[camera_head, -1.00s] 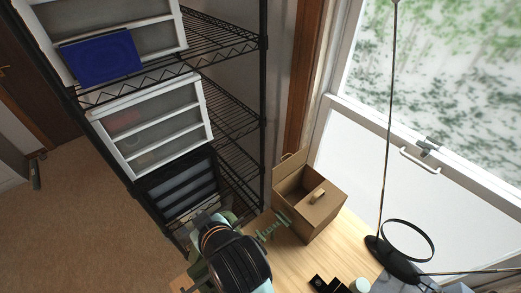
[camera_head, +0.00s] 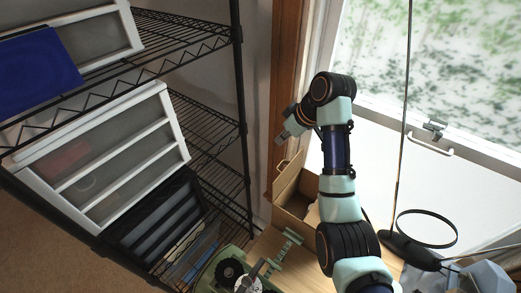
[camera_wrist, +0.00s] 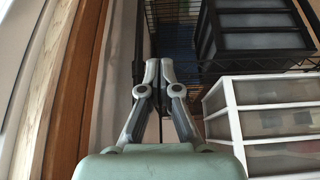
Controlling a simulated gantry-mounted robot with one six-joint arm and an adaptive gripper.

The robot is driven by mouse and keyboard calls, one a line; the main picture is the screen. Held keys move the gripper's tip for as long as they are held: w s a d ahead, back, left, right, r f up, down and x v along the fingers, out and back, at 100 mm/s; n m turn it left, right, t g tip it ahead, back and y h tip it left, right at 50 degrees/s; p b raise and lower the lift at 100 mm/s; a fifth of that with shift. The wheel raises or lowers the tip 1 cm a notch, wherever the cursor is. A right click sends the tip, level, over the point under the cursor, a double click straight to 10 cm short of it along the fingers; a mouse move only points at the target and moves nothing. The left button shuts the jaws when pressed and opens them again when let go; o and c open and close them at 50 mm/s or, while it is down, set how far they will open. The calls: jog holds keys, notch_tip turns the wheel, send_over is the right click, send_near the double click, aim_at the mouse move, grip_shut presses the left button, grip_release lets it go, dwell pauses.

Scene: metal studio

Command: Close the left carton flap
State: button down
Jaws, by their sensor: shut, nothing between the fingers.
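The brown cardboard carton (camera_head: 292,205) stands on the wooden table in the head view, partly hidden behind my arm. Its top is open on the left side, with a dark interior showing. A cardboard flap (camera_head: 290,168) stands up at the carton's back left. The right part of the top is hidden by my arm. My gripper (camera_head: 281,139) is above the raised flap, apart from it. In the wrist view my gripper's fingertips (camera_wrist: 152,68) are together with nothing between them; the carton does not show there.
A black wire shelf rack (camera_head: 240,120) with white drawer units (camera_head: 110,160) stands left of the carton. A window (camera_head: 470,70) is behind on the right. A black lamp (camera_head: 400,250) stands right of my arm. A green device (camera_head: 235,275) is at the front.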

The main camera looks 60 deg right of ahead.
aim_at(284, 171)
notch_tip(284, 171, down, 10)
jog(key=p, duration=0.2)
jog(key=shift+w+r, duration=0.2)
dwell(0.3)
jog(key=shift+a, duration=0.1)
dwell(0.3)
jog(key=shift+s+r+t, duration=0.15)
jog(key=shift+s+t, duration=0.15)
jog(key=shift+t, duration=0.1)
